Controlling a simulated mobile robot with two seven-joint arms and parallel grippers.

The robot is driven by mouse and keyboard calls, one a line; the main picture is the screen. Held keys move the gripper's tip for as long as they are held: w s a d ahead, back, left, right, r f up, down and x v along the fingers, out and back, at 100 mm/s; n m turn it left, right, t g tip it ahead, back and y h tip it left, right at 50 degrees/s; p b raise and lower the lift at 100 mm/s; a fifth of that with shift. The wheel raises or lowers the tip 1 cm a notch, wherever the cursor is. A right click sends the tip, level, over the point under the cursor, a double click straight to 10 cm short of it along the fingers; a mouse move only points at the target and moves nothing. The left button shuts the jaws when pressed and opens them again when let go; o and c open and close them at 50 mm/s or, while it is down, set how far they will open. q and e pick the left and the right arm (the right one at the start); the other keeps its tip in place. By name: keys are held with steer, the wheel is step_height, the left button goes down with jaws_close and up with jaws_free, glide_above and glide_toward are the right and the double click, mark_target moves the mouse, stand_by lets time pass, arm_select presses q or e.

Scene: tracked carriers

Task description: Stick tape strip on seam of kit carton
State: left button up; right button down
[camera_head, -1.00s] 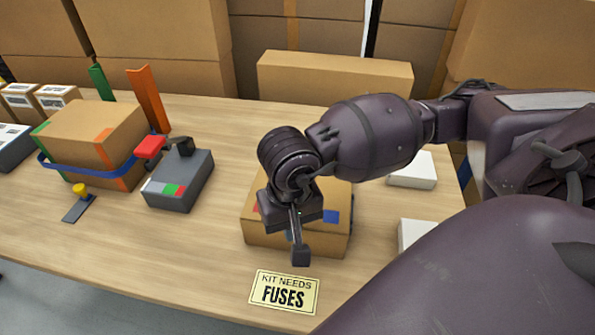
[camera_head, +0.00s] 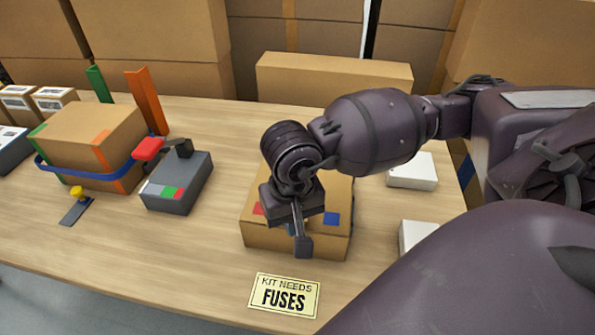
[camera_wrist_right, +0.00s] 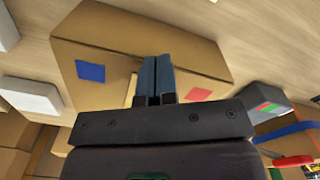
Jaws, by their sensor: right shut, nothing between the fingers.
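The kit carton (camera_head: 262,235) is a low brown box at the table's middle, under my right arm. Its top has a red patch (camera_head: 258,209) and a blue patch (camera_head: 332,218); in the right wrist view the carton (camera_wrist_right: 140,35) shows the blue patch (camera_wrist_right: 90,71) and red patch (camera_wrist_right: 198,94). My right gripper (camera_head: 303,246) is shut and empty over the carton's near side; its fingers are together in the wrist view (camera_wrist_right: 157,76). I cannot tell whether it touches. A pale strip (camera_wrist_right: 130,90) shows beside the fingers, partly hidden. I cannot identify a loose tape strip. My left gripper is out of view.
White boxes (camera_head: 412,172) lie to the right. A "KIT NEEDS FUSES" sign (camera_head: 285,295) lies in front. Table between is clear.

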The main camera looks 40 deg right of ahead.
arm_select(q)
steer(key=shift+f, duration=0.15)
arm_select(e)
steer(key=shift+w+d, duration=0.25)
steer(key=shift+d, duration=0.05)
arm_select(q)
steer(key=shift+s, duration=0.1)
arm_select(e)
steer(key=shift+s+a, duration=0.1)
steer(key=shift+a, duration=0.05)
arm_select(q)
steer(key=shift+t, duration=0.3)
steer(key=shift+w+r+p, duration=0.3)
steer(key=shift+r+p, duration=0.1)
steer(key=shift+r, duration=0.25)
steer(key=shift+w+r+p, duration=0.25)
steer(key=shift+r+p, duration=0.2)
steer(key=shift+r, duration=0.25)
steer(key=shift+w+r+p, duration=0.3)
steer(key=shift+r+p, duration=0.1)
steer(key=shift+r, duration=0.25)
arm_select(e)
step_height(320, 180, up, 7)
steer(key=shift+s+a, duration=0.25)
